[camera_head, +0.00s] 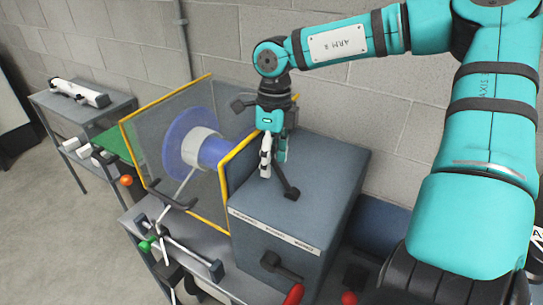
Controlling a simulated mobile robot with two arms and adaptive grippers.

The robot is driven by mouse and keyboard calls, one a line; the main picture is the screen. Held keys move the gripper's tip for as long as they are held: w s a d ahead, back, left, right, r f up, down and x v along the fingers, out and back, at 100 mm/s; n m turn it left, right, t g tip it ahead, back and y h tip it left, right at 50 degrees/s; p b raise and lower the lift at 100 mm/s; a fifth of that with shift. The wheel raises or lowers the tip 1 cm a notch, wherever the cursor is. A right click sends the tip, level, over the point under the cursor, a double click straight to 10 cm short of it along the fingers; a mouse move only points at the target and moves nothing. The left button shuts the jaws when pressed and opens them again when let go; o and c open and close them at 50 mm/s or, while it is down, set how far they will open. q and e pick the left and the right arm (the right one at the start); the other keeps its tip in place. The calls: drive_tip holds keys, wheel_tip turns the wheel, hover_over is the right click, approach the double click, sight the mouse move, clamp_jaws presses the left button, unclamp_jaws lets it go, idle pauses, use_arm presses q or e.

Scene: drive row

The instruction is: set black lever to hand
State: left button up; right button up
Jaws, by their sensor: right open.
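A black lever (286,183) lies along the top of the grey box (325,180), with its rounded end toward the front edge. A pale label strip (275,231) with several words runs along the box's upper front edge; the words are too small to read. My right gripper (273,160) points down over the lever, its fingers apart at the lever's rear part. I cannot tell whether they touch it. Another black handle (281,266) is on the box's front face. My left gripper is out of view.
A yellow-framed clear guard (223,190) with a blue and white drum (195,145) stands left of the box. A rod with a green knob (146,245) is in front. Red knobs (293,294) are at the bottom. A side table (110,103) is at left, a block wall behind.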

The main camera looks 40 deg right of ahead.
clamp_jaws()
drive_tip(key=shift+r, duration=0.1)
idle(0.5)
